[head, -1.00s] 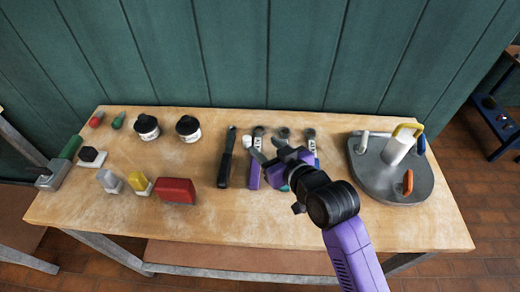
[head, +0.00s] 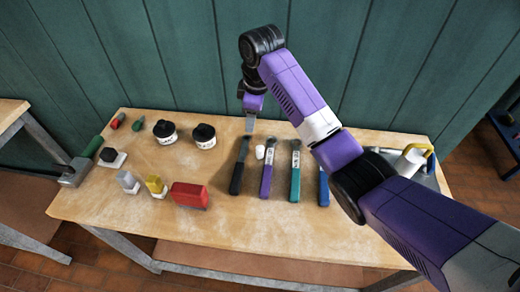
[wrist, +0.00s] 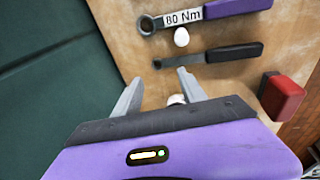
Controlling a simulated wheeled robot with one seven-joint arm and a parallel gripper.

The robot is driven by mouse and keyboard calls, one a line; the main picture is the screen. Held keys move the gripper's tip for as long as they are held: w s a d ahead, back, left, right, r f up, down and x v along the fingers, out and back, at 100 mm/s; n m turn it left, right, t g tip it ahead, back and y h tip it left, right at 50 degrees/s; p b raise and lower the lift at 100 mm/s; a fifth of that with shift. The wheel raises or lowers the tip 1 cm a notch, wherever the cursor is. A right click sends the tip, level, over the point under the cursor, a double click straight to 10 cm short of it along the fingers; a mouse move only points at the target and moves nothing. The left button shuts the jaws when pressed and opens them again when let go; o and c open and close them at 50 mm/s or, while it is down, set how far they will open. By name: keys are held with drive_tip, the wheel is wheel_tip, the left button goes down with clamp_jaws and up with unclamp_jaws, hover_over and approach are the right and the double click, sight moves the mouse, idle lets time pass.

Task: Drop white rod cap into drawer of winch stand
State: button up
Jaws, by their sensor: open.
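The small white cap (head: 260,152) stands on the wooden workbench between the black-handled tool (head: 239,165) and the purple-handled wrench (head: 267,172). In the wrist view the white cap (wrist: 181,37) lies beside the purple wrench's "80 Nm" label. My gripper (head: 249,122) is near the bench's back edge, behind and slightly left of the cap. In the wrist view my gripper (wrist: 158,85) is open, its fingers apart and short of the black tool. A pale round thing (wrist: 177,100) shows partly behind the gripper; I cannot tell what it is. I make out no drawer or winch stand.
Teal-handled (head: 295,170) and blue-handled (head: 323,186) wrenches lie to the right. Two black-lidded jars (head: 203,137) and a red block (head: 190,195) are left. My arm partly hides a grey fixture with a white cylinder (head: 410,161). The bench's front middle is clear.

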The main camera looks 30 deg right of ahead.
sight(260, 148)
drive_tip(key=s, duration=0.1)
drive_tip(key=s+f+n+g, duration=0.1)
drive_tip(key=s, duration=0.1)
drive_tip(key=s+f+g, duration=0.1)
drive_tip(key=shift+s+d+f+n, duration=0.2)
drive_tip(key=shift+s+d+n, duration=0.05)
drive_tip(key=shift+s+n, duration=0.1)
wheel_tip(260, 148, down, 2)
drive_tip(key=shift+f+b, duration=0.25)
drive_tip(key=shift+b, duration=0.35)
drive_tip(key=shift+w+a+f+p, duration=0.1)
drive_tip(key=shift+f+p, duration=0.2)
drive_tip(key=shift+f, duration=0.95)
drive_tip(key=shift+w+f+p, duration=0.1)
drive_tip(key=shift+f+p, duration=0.2)
drive_tip(key=shift+f, duration=0.95)
clamp_jaws()
